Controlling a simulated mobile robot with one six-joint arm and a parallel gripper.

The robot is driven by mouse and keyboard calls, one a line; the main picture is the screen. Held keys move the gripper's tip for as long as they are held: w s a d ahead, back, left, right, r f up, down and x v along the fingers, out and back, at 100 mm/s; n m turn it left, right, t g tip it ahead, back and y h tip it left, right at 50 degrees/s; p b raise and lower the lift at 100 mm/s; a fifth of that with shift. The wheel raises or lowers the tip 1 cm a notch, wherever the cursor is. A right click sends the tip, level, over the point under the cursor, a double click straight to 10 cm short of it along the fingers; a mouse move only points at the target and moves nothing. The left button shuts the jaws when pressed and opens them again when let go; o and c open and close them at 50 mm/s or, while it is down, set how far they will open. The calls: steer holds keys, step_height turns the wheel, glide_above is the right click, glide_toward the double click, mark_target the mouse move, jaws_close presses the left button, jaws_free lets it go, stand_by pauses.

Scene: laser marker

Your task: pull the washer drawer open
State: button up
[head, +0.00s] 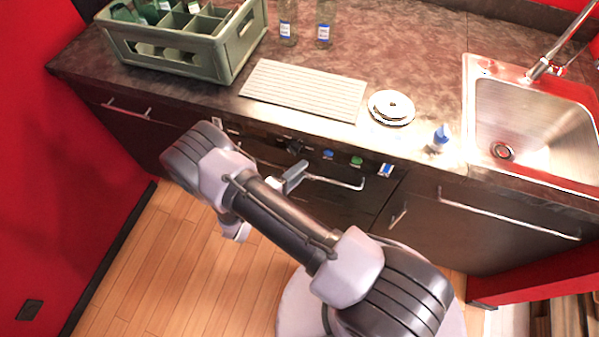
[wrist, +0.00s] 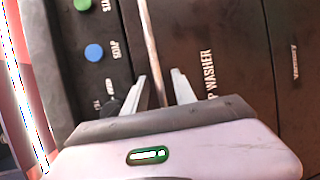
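The washer drawer (head: 335,203) is a dark front panel under the counter, and it looks flush with the cabinet front. Its lettering, partly hidden, reads "P WASHER" on the panel (wrist: 228,60) in the wrist view. A thin metal bar handle (head: 345,184) runs along its top; it also shows in the wrist view (wrist: 151,38). My gripper (head: 298,176) is at the left part of this handle. In the wrist view my gripper (wrist: 159,73) has its two fingers apart, with the bar running between them and a gap on each side. Contact cannot be seen.
Blue (head: 328,154) and green (head: 356,161) buttons sit above the handle. A sink (head: 535,125) is at the right, a bottle crate (head: 180,55) at the back left. Another cabinet handle (head: 510,213) sticks out at the right. Wooden floor (head: 180,255) is open at the front left.

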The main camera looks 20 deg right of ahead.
jaws_close()
stand_by(1.5)
